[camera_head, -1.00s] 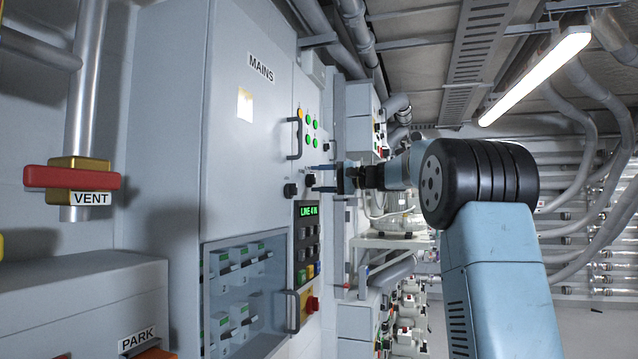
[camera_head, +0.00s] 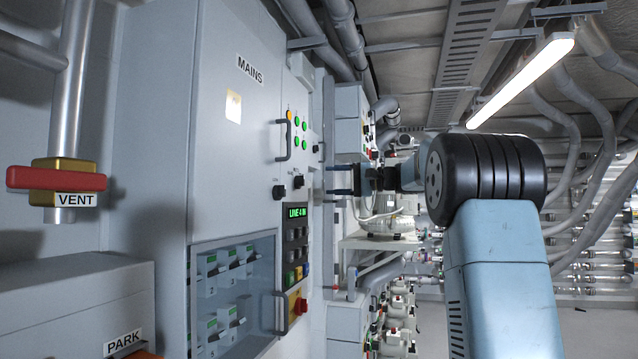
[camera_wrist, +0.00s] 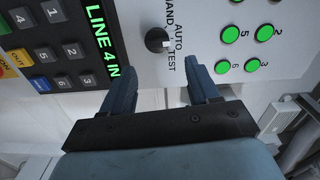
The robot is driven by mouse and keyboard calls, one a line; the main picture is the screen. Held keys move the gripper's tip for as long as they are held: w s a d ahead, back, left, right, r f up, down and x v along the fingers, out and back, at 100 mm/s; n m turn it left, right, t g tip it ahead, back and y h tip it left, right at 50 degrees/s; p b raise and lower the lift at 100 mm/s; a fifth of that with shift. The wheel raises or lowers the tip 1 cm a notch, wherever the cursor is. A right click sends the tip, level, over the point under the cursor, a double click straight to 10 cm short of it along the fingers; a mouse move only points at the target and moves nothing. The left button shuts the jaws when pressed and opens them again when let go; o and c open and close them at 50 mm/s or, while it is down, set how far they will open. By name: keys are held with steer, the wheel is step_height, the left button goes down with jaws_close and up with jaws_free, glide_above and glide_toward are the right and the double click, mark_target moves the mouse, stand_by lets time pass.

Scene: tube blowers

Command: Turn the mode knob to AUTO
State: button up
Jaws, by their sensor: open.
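The mode knob (camera_wrist: 157,40) is a small black knob on the grey panel, with HAND, AUTO and TEST printed around it in the wrist view. A pale mark shows on its right side there; I cannot tell surely which label it meets. In the head view, the black knob above the green display seems to be the same one (camera_head: 298,181). My gripper (camera_wrist: 163,63) is open and empty, its two blue fingers spread below the knob in the wrist view. In the head view, my gripper (camera_head: 329,180) is right of the knob, apart from the panel.
The LINE 4 IN display (camera_wrist: 100,40) and number keys (camera_wrist: 65,60) are left of the knob. Green lights (camera_wrist: 240,48) are on its right. Another black knob (camera_head: 279,192), an upper handle (camera_head: 284,140) and a lower handle (camera_head: 282,313) stick out from the cabinet.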

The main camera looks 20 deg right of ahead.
steer(key=v, duration=0.5)
steer(key=shift+s+d, duration=0.15)
steer(key=shift+d, duration=0.1)
steer(key=s+a+f+g+h, duration=0.4)
steer(key=s+a+f+h, duration=0.3)
steer(key=s+a+f, duration=0.75)
steer(key=s+d+f+n+h, duration=0.1)
steer(key=s+f+h, duration=0.3)
steer(key=s+f, duration=0.5)
steer(key=s+d+f+n+h, duration=0.1)
steer(key=s+f+n+h, duration=0.3)
steer(key=s+f, duration=0.6)
steer(key=s, duration=0.6)
steer(key=shift+s+n, duration=0.15)
steer(key=shift+n, duration=0.15)
